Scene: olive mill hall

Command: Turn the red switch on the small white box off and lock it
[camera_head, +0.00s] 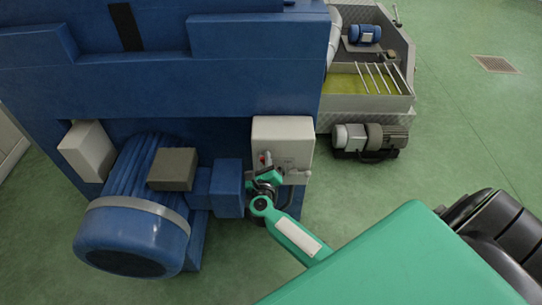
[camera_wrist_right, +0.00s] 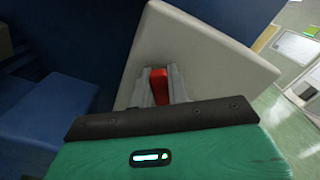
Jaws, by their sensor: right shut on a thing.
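The small white box (camera_head: 285,130) is on the side of the blue machine, right of the big blue motor. Its red switch (camera_head: 262,158) shows as a small red spot on the left of the box's front. My right gripper (camera_head: 264,172) is at the switch, its arm coming in from the lower right. In the right wrist view, the white box (camera_wrist_right: 200,50) fills the middle, and the red switch (camera_wrist_right: 159,86) stands between the fingers of my right gripper (camera_wrist_right: 160,88), which is shut on it. A small grey fitting (camera_head: 296,172) shows at the lower right of the box. No lock can be made out.
The blue motor (camera_head: 130,235) with a brown-grey box (camera_head: 173,168) on top stands left of the white box. A grey pump (camera_head: 372,138) sits on the floor to the right, below a metal trough (camera_head: 365,108).

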